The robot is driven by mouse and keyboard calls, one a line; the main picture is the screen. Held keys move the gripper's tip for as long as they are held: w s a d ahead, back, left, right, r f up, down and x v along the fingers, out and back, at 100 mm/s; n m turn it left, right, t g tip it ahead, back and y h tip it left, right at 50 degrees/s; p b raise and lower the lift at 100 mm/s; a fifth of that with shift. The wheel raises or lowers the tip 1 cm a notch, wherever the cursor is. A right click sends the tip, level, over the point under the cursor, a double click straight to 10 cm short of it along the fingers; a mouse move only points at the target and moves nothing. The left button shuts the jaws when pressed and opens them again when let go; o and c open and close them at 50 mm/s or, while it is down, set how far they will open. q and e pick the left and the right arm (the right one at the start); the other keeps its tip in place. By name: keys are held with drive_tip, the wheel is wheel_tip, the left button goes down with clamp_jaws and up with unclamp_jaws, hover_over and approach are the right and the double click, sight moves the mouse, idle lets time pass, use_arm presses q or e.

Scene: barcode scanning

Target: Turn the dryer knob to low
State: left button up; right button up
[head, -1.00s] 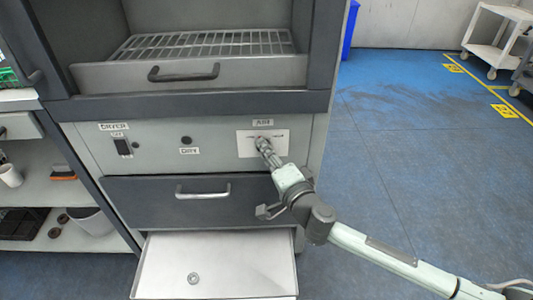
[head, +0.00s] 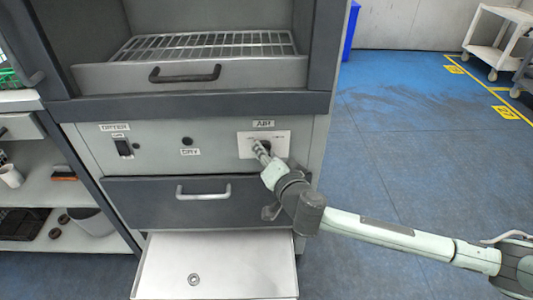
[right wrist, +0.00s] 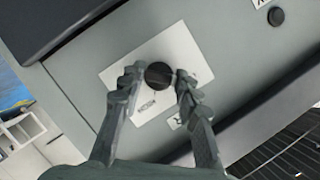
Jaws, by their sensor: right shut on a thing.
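The dryer's control panel (head: 219,148) has a white plate (head: 281,139) at its right, under a label that seems to read AIR. A dark round knob (right wrist: 159,75) sits on this plate, with small print beside it that reads MEDIUM in the right wrist view. The knob's pointer mark cannot be made out. My left gripper is not in view.
A dryer switch (head: 124,147) and a DRY button (head: 187,141) are further left on the panel. Below are a closed drawer (head: 150,190) and an open white drawer (head: 215,262) that juts out. Blue floor (head: 400,150) lies free to the right.

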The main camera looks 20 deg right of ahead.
drive_tip(key=o, duration=1.1)
drive_tip(key=shift+o, duration=0.2)
drive_tip(key=v, duration=1.2)
